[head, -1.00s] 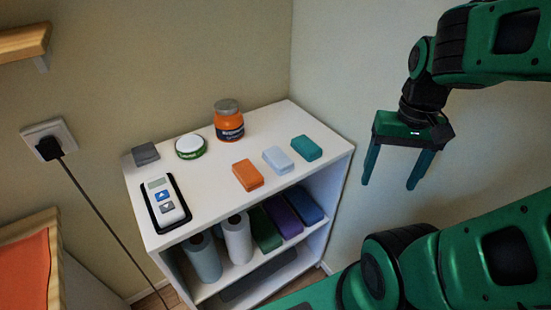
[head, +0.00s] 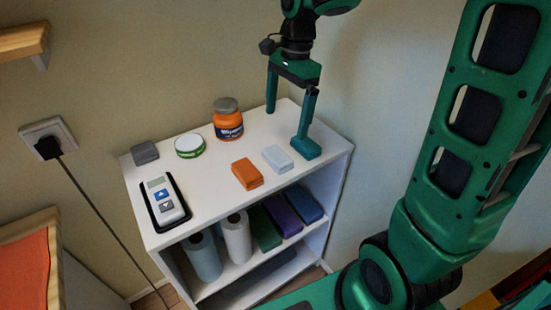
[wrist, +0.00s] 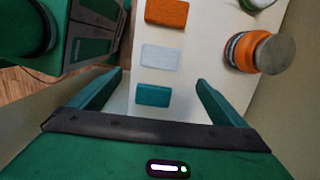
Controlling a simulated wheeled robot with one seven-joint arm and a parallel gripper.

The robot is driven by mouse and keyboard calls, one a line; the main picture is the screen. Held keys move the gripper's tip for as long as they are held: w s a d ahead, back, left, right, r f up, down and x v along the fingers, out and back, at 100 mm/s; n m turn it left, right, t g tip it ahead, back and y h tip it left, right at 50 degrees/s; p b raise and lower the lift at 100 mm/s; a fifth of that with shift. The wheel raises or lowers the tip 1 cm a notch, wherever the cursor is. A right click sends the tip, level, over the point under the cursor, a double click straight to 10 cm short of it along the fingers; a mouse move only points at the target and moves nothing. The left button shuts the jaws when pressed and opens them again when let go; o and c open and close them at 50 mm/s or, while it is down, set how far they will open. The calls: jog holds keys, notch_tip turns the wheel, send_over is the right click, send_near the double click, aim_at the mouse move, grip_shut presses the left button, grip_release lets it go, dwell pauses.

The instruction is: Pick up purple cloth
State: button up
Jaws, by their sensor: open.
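The purple cloth (head: 282,216) is a folded bundle on the shelf under the white cabinet top. It lies between a green folded cloth (head: 263,229) and a blue folded cloth (head: 303,202). I cannot pick it out in the wrist view. My gripper (head: 286,126) is open and empty over the back right of the cabinet top, above and behind the purple cloth. In the wrist view my gripper (wrist: 161,78) has its fingers to either side of a teal block (wrist: 153,95), with no visible grip on it.
The cabinet top (head: 215,183) also holds an orange block (head: 247,174), a pale blue block (head: 277,158), an orange jar (head: 228,120), a round tin (head: 189,146), a grey block (head: 145,153) and a remote-like device (head: 165,200). Rolls (head: 236,238) stand left of the cloths.

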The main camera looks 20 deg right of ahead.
send_over(277, 154)
jog(key=d, duration=0.2)
jog(key=f, duration=0.5)
jog(key=shift+w+a+f, duration=0.2)
jog(key=shift+w+f, duration=0.05)
jog(key=shift+s+a+f, duration=0.1)
jog(key=shift+a+f, duration=0.1)
jog(key=shift+f, duration=0.65)
jog(key=shift+s+a+f, duration=0.1)
jog(key=shift+a+f, duration=0.15)
jog(key=shift+f, duration=0.65)
jog(key=shift+a+f, duration=0.2)
jog(key=shift+f, duration=0.65)
jog(key=c, duration=1.2)
jog(key=shift+c, duration=0.2)
jog(key=shift+r, duration=0.2)
